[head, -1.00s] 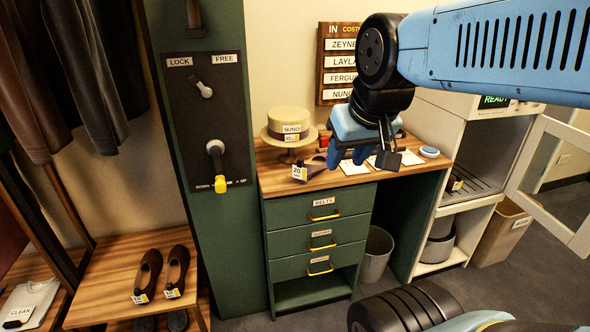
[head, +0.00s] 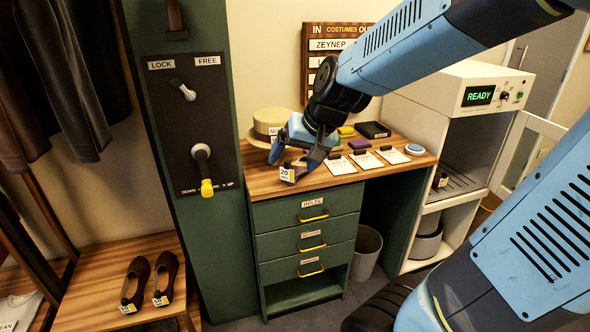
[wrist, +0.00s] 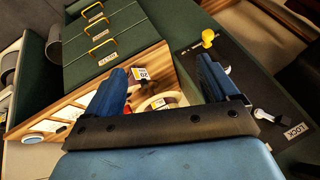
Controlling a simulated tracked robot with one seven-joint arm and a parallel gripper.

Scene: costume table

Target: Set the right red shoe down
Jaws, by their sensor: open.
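My gripper (head: 294,160) is open over the front left of the cabinet top. A dark shoe-like thing with a yellow-and-white "20" tag (head: 288,175) lies on the cabinet top just under the fingers. In the wrist view the tag (wrist: 140,74) shows beside the left finger, and the dark thing is mostly hidden. I cannot tell whether a finger touches it. Two dark reddish-brown shoes stand side by side on the wooden bench at the lower left: a left one (head: 136,280) and a right one (head: 166,275), each with a tag at its front end.
A straw hat (head: 262,126) sits behind my gripper, partly hidden. White cards (head: 366,160) and a dark box (head: 374,130) lie to the right on the cabinet top (head: 265,184). A green panel with a yellow-ended lever (head: 206,187) stands to the left. The bench (head: 88,285) has bare room left of the shoes.

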